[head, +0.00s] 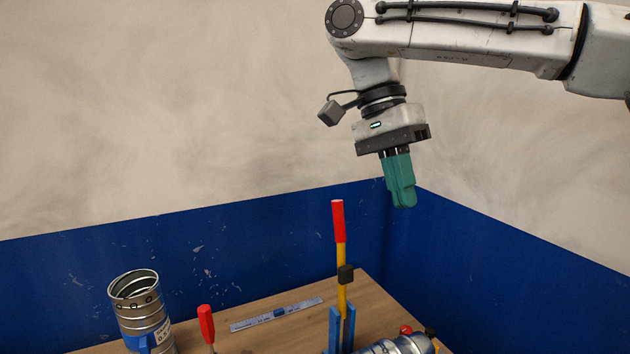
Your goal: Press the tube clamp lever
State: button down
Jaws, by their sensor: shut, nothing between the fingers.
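The tube clamp lever (341,262) stands upright near the back right of the table. It has a red grip at the top, a yellow shaft and a dark block partway up, and rises from a blue bracket (342,328). The bottom of the bracket is cut off by the frame's lower edge. My gripper (403,203), with green fingers, points down, shut and empty. In the picture it is above and to the right of the lever's red grip, apart from it.
A ribbed metal duct (140,305) stands at the left of the wooden table (270,325). A red-handled tool (206,325) is beside it. A ruler-like strip (276,315) lies at the back. A metal fitting (405,345) with a red knob is at lower right. Blue-and-beige walls close the corner.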

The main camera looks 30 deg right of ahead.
aim_at(345, 273)
jog(key=i, duration=1.1)
